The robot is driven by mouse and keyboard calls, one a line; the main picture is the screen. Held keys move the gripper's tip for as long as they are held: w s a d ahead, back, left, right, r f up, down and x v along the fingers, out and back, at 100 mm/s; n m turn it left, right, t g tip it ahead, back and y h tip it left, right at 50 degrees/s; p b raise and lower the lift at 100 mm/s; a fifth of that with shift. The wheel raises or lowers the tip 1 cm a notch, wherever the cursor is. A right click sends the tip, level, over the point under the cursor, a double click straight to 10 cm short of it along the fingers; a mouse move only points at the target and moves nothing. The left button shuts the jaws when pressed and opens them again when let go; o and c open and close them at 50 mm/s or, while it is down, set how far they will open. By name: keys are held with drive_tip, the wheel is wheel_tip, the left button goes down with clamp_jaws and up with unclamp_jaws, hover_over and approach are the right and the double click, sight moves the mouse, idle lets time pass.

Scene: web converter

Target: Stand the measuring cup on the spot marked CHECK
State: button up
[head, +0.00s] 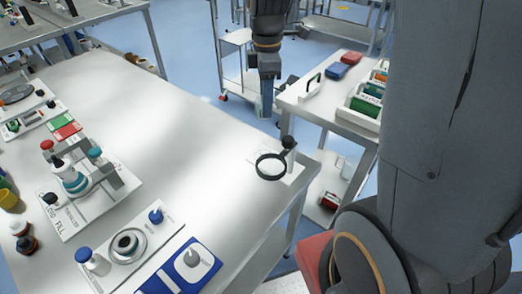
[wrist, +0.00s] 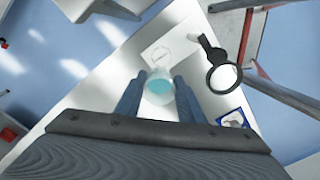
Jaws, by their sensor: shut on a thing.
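My gripper (wrist: 160,85) is shut on the measuring cup (wrist: 159,90), a clear cup with a light blue content between the two blue-grey fingers in the wrist view. In the head view my gripper (head: 267,105) hangs in the air, pointing down, near the far right end of the white table; the cup is hard to make out there.
A black ring magnifier (head: 272,167) stands at the table's right corner, close to the card (wrist: 222,77). The table (head: 180,120) is clear in the middle.

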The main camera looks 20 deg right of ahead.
drive_tip(key=shift+s+f, duration=0.25)
drive_tip(key=shift+f, duration=0.35)
wheel_tip(320, 180, down, 15)
drive_tip(key=shift+f+b, duration=0.1)
drive_tip(key=shift+b, duration=0.5)
drive_tip(key=shift+f, duration=0.1)
drive_tip(key=o, duration=1)
wheel_tip(320, 180, up, 12)
drive_tip(key=shift+r+b, duration=0.15)
drive_tip(key=shift+b, duration=0.95)
